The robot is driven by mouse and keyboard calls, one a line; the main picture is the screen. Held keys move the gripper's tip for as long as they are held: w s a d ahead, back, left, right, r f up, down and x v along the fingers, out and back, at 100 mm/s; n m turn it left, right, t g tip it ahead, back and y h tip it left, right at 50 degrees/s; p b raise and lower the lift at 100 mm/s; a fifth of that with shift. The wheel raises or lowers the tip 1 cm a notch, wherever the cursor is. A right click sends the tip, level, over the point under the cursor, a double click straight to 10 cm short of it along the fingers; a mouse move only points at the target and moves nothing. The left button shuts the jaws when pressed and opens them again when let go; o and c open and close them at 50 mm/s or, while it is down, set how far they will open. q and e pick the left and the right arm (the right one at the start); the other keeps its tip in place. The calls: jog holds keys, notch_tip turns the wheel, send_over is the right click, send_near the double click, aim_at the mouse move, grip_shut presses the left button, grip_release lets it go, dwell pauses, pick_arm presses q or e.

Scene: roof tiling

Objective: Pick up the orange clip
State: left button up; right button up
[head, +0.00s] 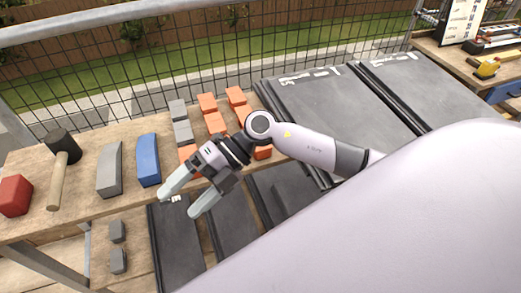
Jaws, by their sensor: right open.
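Several small orange block-like pieces, which may be the orange clips, sit in rows on the wooden bench. One is at the back left of the group (207,102), one at the back right (237,95), and one nearer (215,123). Others are partly hidden behind my right arm and gripper. My right gripper (180,203) is open, its two pale fingers pointing down-left. It is in front of the orange pieces, over the bench's front edge and a dark tile, holding no orange piece. A small white mark or piece shows between the fingers. My left gripper is not in view.
Grey pieces (183,132) stand left of the orange ones. A blue block (148,160), a grey block (110,170), a hammer (60,165) and a red block (15,196) lie further left. Dark roof tiles (325,110) fill the right. A mesh fence stands behind.

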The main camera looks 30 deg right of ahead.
jog(key=w+d+h, duration=0.2)
jog(key=d+h, duration=0.2)
jog(key=d, duration=0.3)
jog(key=w+d+h+b, duration=0.1)
jog(key=w+d+h, duration=0.2)
jog(key=d, duration=0.4)
jog(key=w+d+f+h, duration=0.1)
jog(key=w+d+h, duration=0.1)
jog(key=d+h, duration=0.4)
jog(key=shift+w+d+f+m+t+b, duration=0.15)
jog(key=shift+d+m+t+b, duration=0.2)
jog(key=shift+d, duration=0.8)
notch_tip(320, 180, down, 7)
jog(key=shift+w+d+r, duration=0.1)
jog(key=shift+d+r, duration=0.05)
jog(key=c, duration=1.3)
